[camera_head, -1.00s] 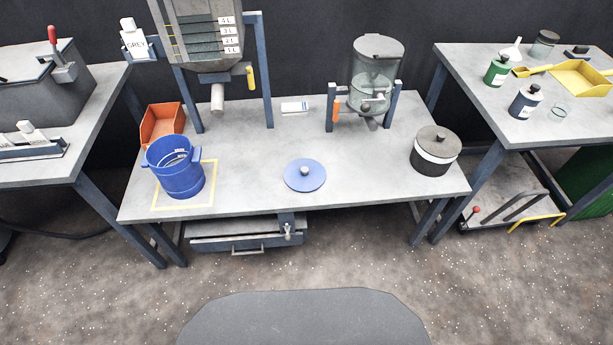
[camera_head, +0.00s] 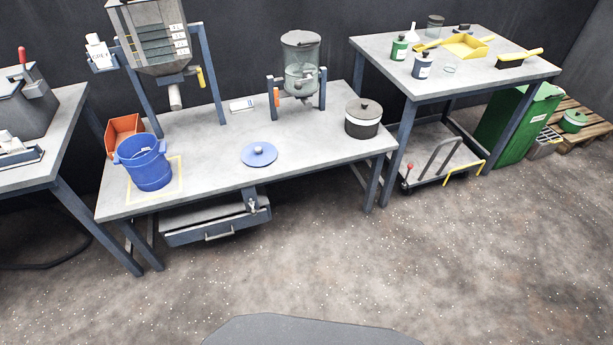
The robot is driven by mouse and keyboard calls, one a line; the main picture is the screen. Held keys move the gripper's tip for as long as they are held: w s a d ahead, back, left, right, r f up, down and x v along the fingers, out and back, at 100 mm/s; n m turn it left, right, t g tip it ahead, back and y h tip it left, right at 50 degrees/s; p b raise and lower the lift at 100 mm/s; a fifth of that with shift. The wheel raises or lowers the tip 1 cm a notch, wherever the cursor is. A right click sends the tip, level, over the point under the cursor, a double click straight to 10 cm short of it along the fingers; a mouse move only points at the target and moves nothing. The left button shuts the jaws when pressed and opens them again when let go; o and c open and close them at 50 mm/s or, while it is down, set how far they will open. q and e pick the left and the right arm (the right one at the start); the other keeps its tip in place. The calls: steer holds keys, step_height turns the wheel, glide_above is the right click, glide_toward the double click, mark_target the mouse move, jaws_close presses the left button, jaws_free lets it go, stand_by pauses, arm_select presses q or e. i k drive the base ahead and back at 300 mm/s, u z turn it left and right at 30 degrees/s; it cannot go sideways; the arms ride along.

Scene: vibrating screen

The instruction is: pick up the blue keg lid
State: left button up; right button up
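The blue keg lid (camera_head: 259,155) is a flat round blue disc with a small grey knob. It lies flat on the middle table (camera_head: 225,175), near its front edge. The blue keg (camera_head: 148,172) stands open and upright to its left, inside a yellow outlined square on the same table. Neither of my grippers is in view.
A black pot with a lid (camera_head: 363,119) stands right of the lid. A right table (camera_head: 530,68) holds bottles and a yellow scoop. The floor in front is clear.

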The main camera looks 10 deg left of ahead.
mark_target(258, 155)
steer(key=z, duration=1)
steer(key=i, duration=1.75)
steer(key=u, duration=1)
steer(key=i, duration=0.8)
steer(key=u, duration=0.85)
